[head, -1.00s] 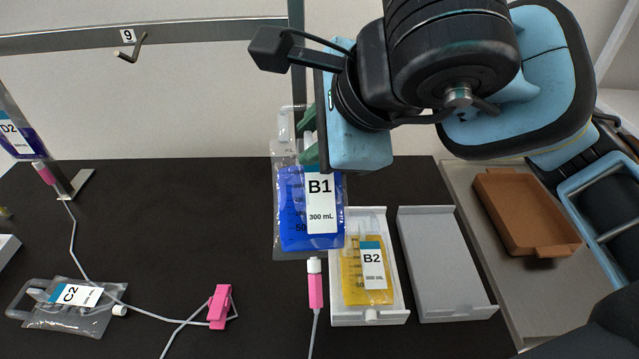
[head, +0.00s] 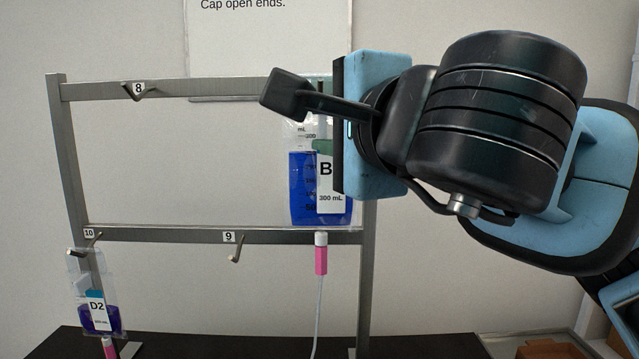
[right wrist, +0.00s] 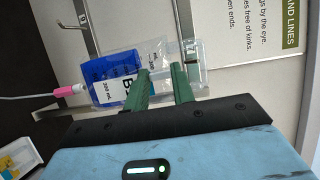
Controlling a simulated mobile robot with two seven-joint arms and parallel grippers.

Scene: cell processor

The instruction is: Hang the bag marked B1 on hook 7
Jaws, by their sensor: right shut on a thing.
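The bag marked B1 (head: 306,190) is clear plastic with blue liquid and a white label. It hangs upright in front of the rack's right side, with a pink-clamped tube (head: 321,260) below. My right gripper (head: 322,147) is shut on its upper part and partly covers its top and label. The right wrist view shows the green fingers (right wrist: 162,78) at the bag (right wrist: 112,80). Hook 7 cannot be made out in the head view; my gripper covers the right end of the upper rail (head: 200,88). My left gripper is not in view.
Hook 8 (head: 134,92) is bare on the upper rail. Hook 9 (head: 235,250) is bare on the lower rail (head: 180,234). Bag D2 (head: 98,318) hangs under hook 10 (head: 95,238) at the left. A paper notice (head: 265,35) is on the wall behind.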

